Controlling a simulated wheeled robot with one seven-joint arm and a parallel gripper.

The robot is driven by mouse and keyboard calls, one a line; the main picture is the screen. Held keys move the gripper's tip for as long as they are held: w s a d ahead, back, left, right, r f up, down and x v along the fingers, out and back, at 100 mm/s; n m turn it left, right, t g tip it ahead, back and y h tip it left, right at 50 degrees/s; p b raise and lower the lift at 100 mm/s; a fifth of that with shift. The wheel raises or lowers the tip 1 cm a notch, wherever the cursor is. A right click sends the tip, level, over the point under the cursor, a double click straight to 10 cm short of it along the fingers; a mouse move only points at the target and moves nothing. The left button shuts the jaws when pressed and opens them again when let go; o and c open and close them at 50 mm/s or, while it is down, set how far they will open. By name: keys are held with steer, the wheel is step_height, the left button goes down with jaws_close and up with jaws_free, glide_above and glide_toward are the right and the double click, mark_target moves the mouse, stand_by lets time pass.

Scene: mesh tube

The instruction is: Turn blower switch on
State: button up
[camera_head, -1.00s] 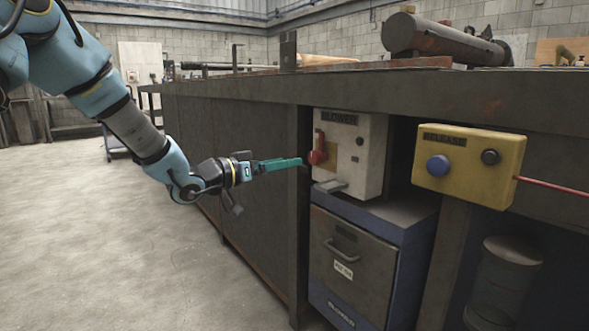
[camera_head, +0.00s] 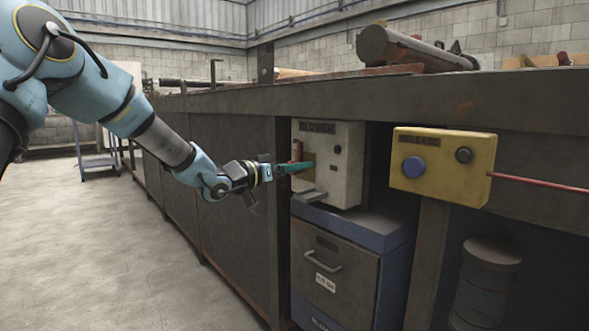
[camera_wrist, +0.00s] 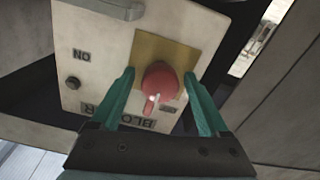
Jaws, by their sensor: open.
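The blower box (camera_head: 345,160) is a pale panel under the bench edge, labelled BLOWER. Its red switch knob shows in the wrist view (camera_wrist: 160,80) on a yellow plate (camera_wrist: 180,50), with a small handle pointing toward the BLOWER label. The word ON is printed on the panel to the left of the knob. My gripper (camera_wrist: 162,90) is open, with one teal finger on each side of the knob; I cannot tell whether they touch it. In the head view my gripper (camera_head: 300,168) reaches the box front and partly covers the knob.
A yellow RELEASE box (camera_head: 443,165) with a blue button hangs to the right, with a red cable. A drawer cabinet (camera_head: 335,275) stands below the blower box. The bench (camera_head: 230,200) runs along the left. A grey lever (camera_wrist: 115,8) sticks out from the panel.

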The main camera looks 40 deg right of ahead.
jaws_close()
stand_by(0.6)
steer(key=shift+m, duration=0.3)
steer(key=m+b, duration=0.1)
steer(key=m, duration=0.3)
steer(key=shift+s+f, duration=0.1)
steer(key=shift+s, duration=0.05)
steer(key=m+b, duration=0.2)
steer(key=m, duration=0.2)
steer(key=shift+f+m, duration=0.1)
steer(key=shift+m, duration=0.3)
steer(key=m+b, duration=0.4)
steer(key=m, duration=0.1)
steer(key=shift+s+f, duration=0.1)
steer(key=shift+m+b, duration=1.25)
steer(key=shift+m, duration=0.55)
